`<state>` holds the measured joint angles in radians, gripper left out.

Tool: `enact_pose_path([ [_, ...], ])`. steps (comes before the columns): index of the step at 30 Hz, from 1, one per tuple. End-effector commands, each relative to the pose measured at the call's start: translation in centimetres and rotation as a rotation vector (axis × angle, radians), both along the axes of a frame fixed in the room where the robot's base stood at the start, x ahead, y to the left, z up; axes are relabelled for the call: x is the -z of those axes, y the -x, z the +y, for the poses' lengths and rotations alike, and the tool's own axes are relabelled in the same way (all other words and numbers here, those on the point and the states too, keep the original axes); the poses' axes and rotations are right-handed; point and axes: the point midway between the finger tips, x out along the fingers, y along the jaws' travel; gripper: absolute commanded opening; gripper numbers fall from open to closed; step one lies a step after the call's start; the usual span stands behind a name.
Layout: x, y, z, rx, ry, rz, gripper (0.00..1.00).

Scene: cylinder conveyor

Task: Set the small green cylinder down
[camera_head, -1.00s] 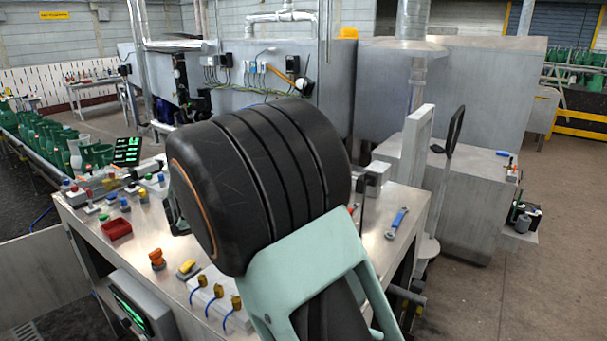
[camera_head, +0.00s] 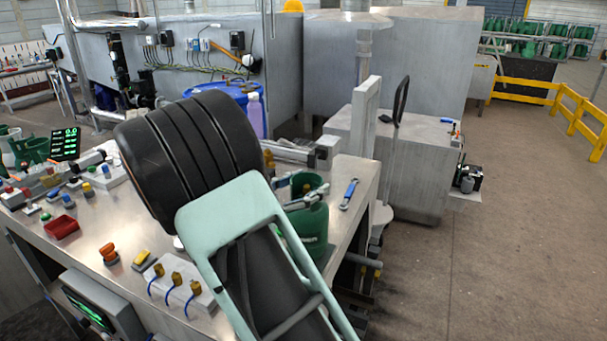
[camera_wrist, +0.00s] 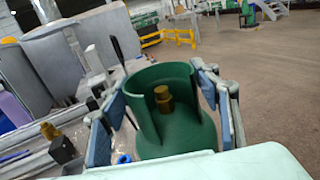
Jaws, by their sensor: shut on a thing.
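The small green cylinder (camera_head: 308,222) has a collar around a brass valve. My gripper (camera_head: 305,193) is shut on its collar, with a finger on each side. In the wrist view the green cylinder (camera_wrist: 174,115) stands between the blue-padded fingers of my gripper (camera_wrist: 163,103), and its brass valve shows inside the collar. In the head view my arm hides part of the cylinder's left side. It appears roughly upright at the right part of the metal workbench (camera_head: 345,222). I cannot tell whether its base touches anything.
A blue wrench (camera_head: 349,194) lies on the bench just right of the cylinder. A blue drum (camera_head: 228,92) and a purple bottle (camera_head: 255,115) stand behind my arm. Brass valves (camera_head: 176,279), a red tray (camera_head: 61,228) and buttons are on the left. Open floor (camera_head: 460,270) lies right.

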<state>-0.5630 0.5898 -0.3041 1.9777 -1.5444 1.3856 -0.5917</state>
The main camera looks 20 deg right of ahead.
Motion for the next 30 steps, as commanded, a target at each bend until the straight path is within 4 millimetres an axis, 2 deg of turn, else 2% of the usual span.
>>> enact_pose_path([
  [14, 0.69, -0.01, -0.06, 0.002, 0.006, -0.007, 0.0],
  [15, 1.02, 0.02, 0.0, 0.001, 0.001, -0.001, 0.6],
  [19, 1.0, 0.03, 0.01, 0.0, 0.001, -0.001, 0.74],
  [30, 0.9, 0.12, 0.4, -0.001, 0.001, -0.001, 0.74],
])
